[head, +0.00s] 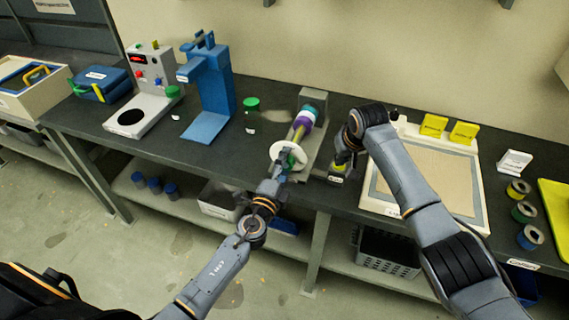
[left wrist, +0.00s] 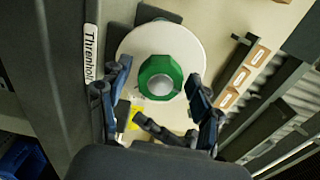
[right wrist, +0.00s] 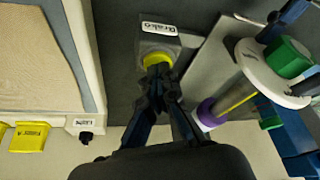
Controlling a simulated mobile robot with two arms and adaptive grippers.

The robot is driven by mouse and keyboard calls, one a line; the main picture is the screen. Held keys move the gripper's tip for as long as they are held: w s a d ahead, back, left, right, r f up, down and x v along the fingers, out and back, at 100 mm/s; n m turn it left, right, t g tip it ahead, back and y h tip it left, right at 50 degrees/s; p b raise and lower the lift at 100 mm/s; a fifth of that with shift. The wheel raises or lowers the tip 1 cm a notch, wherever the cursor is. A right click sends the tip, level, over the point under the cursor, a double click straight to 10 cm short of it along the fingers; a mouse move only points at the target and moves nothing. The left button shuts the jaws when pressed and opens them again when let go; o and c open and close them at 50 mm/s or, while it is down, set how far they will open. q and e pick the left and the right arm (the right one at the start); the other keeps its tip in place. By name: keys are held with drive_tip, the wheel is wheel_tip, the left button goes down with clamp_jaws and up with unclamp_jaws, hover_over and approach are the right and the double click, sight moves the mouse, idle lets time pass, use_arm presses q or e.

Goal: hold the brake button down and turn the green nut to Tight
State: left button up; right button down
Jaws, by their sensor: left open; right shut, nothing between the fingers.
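The green nut (left wrist: 160,78) is a faceted knob with a grey centre, in front of a white disc (left wrist: 205,60) at the near end of the screw expeller. In the head view the nut is mostly hidden by my left gripper (head: 284,170). My left gripper is open, its fingers on either side of the nut; I cannot tell whether they touch it. The yellow brake button (right wrist: 156,58) sits on a grey box labelled Brake (right wrist: 162,32). My right gripper (right wrist: 158,72) is shut and empty, its fingertips on or just over the button. I cannot tell how far the button is down.
To the right of the brake box is a framed tan board (head: 425,178) with yellow blocks behind it. The bench's front edge runs just below my left gripper.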

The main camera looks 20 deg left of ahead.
use_arm(q)
drive_tip(key=c, duration=0.9)
drive_tip(key=shift+o, duration=0.2)
drive_tip(key=m, duration=0.8)
drive_tip(key=o, duration=0.9)
drive_tip(key=shift+c, duration=0.2)
drive_tip(key=n, duration=0.4)
drive_tip(key=shift+n, duration=0.3)
drive_tip(key=n, duration=0.3)
